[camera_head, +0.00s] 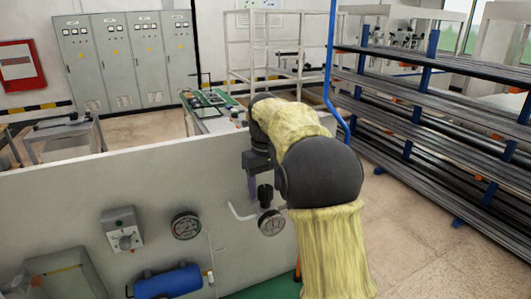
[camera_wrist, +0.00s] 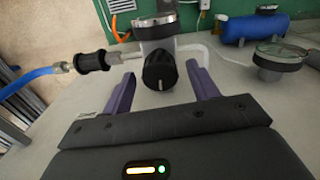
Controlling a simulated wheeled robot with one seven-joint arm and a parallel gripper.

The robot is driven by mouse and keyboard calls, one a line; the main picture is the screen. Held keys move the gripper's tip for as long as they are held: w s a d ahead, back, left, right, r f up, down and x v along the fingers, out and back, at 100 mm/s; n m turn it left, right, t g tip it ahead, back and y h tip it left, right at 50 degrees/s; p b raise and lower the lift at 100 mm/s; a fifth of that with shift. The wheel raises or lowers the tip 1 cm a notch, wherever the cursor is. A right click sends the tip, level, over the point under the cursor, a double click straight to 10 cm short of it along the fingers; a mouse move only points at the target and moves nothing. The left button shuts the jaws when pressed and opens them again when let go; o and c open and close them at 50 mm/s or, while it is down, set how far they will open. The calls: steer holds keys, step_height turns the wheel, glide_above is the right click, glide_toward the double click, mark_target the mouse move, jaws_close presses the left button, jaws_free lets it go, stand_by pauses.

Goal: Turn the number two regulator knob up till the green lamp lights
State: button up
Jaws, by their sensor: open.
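A black ribbed regulator knob (camera_wrist: 160,70) sits between my gripper's fingers in the wrist view, with a gap on both sides. My gripper (camera_wrist: 161,88) has two purple fingers spread apart, and nothing is held. The knob is on a grey regulator body (camera_wrist: 155,28) fixed to a pale panel. In the head view the black knob (camera_head: 265,192) shows beside my gripper (camera_head: 252,188), partly hidden by my arm. I can read no number on the regulator. I cannot make out a lit green lamp on the panel; a small white and orange fitting (camera_wrist: 204,5) shows at the top.
A blue hose (camera_wrist: 30,80) joins a black connector (camera_wrist: 90,62) left of the regulator. Round gauges (camera_wrist: 278,60) (camera_head: 186,225), a blue tank (camera_head: 168,282) and a grey switch box (camera_head: 123,230) are on the panel. A bar rack (camera_head: 430,120) stands at right.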

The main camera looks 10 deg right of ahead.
step_height(320, 180, up, 16)
steer(key=p, duration=0.2)
steer(key=shift+r, duration=0.15)
stand_by(0.5)
steer(key=m, duration=0.1)
glide_above(267, 189)
steer(key=shift+t, duration=0.3)
step_height(267, 189, down, 7)
steer(key=shift+f, duration=0.2)
steer(key=shift+m+t, duration=0.3)
steer(key=shift+m, duration=0.1)
steer(key=s+f, duration=0.1)
steer(key=f, duration=0.1)
steer(key=s+f, duration=0.1)
steer(key=f, duration=0.1)
steer(key=s+f, duration=0.1)
steer(key=f, duration=0.2)
steer(key=shift+s, duration=0.35)
steer(key=s+f+m+t, duration=0.1)
steer(key=s+f, duration=1.4)
steer(key=s, duration=0.4)
step_height(267, 189, down, 8)
steer(key=b, duration=0.8)
steer(key=shift+a+f, duration=0.15)
steer(key=shift+f, duration=0.05)
